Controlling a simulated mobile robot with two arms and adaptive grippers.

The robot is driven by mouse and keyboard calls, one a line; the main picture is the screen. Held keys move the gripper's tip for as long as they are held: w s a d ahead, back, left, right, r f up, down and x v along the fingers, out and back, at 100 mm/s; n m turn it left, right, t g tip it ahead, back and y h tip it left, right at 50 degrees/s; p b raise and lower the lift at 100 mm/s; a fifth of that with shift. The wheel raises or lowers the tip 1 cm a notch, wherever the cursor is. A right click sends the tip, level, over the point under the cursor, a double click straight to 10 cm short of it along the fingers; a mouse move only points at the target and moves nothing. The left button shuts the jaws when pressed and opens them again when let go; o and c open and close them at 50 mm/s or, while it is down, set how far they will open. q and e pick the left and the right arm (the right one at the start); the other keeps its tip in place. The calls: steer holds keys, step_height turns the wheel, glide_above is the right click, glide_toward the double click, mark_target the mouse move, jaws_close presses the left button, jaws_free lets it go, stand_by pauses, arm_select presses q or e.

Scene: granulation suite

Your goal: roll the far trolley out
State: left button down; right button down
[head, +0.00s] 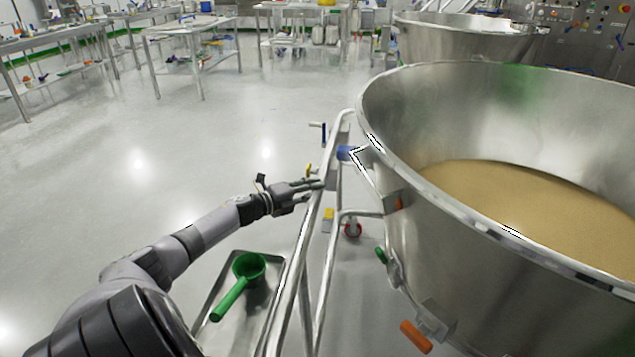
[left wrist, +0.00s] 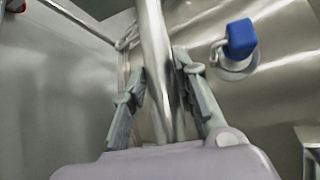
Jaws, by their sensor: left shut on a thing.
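A large steel bowl (head: 450,235) of tan powder fills the right of the head view. My left gripper (head: 318,185) reaches in from the left at the frame's rail. In the left wrist view my fingers (left wrist: 160,100) lie on both sides of a steel tube (left wrist: 157,50), shut on it. A second steel bowl (head: 465,38) stands farther back; whether it rides on a trolley is hidden. My right gripper is not in view.
A green scoop (head: 240,280) lies on a steel tray (head: 205,322) beside the frame, below my left arm. Steel tables (head: 190,25) stand at the back left. The floor (head: 200,135) between is clear.

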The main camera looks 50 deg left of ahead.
arm_select(q)
steer(key=shift+w+d+f, duration=0.2)
steer(key=shift+d+f, duration=0.05)
steer(key=shift+d, duration=0.25)
steer(key=c, duration=1.6)
jaws_free()
steer(key=shift+c, duration=0.2)
steer(key=o, duration=0.3)
steer(key=shift+a, duration=0.1)
steer(key=shift+o, duration=0.2)
steer(key=shift+s+a, duration=0.15)
steer(key=shift+s, duration=0.25)
steer(key=s+a+r, duration=0.1)
steer(key=s, duration=1)
steer(key=shift+a+r, duration=0.2)
steer(key=shift+r, duration=0.15)
